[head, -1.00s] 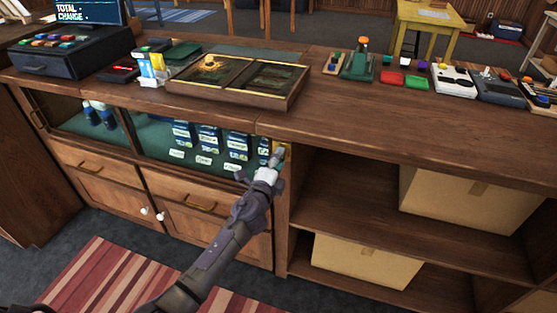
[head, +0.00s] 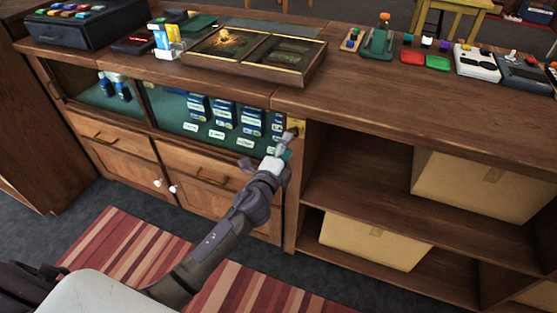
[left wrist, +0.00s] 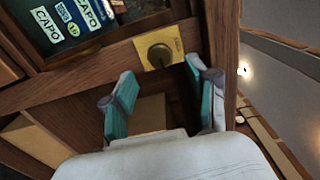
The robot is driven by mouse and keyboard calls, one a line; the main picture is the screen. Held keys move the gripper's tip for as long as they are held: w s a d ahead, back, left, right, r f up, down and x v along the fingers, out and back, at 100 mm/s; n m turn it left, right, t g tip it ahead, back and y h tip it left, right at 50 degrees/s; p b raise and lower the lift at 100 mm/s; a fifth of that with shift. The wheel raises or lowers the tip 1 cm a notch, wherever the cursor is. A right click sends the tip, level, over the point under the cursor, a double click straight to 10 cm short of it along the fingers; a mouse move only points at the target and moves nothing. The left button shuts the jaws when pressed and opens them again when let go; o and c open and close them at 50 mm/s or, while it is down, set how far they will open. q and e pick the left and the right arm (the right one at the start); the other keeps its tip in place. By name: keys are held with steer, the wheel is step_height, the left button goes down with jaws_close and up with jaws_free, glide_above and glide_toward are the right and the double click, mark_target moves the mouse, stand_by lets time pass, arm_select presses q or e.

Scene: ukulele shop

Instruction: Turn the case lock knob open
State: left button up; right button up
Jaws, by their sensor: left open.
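The case lock knob (left wrist: 159,55) is a dark round knob on a brass plate (left wrist: 172,44), fixed to the wooden post at the right end of the glass display case. In the head view the brass plate (head: 296,127) shows just beyond my left gripper (head: 286,146), and the knob itself is hard to make out. In the left wrist view my left gripper (left wrist: 160,90) is open, its two teal-padded fingers apart. The knob lies ahead of the gap between them, and nothing is held. My right gripper is not in view.
The glass case (head: 205,112) holds several labelled boxes. Open shelves with cardboard boxes (head: 480,187) lie right of the post. A striped rug (head: 125,258) covers the floor.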

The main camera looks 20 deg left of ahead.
arm_select(q)
steer(key=s, duration=0.7)
steer(key=shift+a, duration=0.15)
